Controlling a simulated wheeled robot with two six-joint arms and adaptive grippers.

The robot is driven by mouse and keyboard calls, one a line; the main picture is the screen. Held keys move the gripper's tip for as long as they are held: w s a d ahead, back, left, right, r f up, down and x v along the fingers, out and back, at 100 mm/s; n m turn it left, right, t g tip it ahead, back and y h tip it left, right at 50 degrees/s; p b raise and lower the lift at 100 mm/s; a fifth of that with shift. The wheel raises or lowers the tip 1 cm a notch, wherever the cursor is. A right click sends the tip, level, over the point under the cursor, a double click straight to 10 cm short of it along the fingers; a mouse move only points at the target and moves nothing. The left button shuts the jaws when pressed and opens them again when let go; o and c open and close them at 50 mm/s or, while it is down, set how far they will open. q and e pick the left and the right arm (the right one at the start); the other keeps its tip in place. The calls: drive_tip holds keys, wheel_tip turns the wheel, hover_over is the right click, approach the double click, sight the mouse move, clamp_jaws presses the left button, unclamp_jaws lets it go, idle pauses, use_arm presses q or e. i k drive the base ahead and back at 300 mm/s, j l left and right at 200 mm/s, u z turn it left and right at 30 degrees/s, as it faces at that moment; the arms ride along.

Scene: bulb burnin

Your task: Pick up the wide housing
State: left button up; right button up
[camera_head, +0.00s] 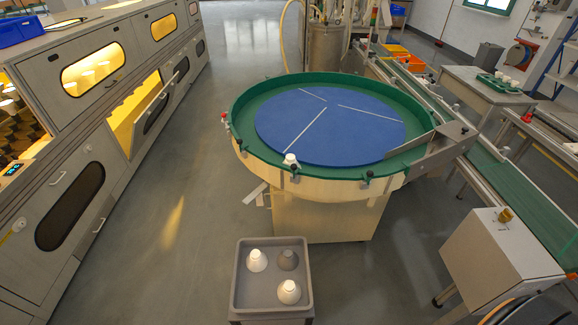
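Neither of my grippers is in view.
A round table with a blue disc (330,125) and green rim stands behind the tray. Cabinets (75,190) with lit windows and an open flap (140,115) line the left. A green conveyor (525,200) runs along the right. The floor (190,240) left of the tray is clear.

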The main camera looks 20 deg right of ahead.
sight(290, 158)
drive_tip(key=l+u, duration=0.4)
drive_tip(key=l, duration=0.25)
drive_tip(key=l+u, duration=0.45)
drive_tip(key=l, duration=0.15)
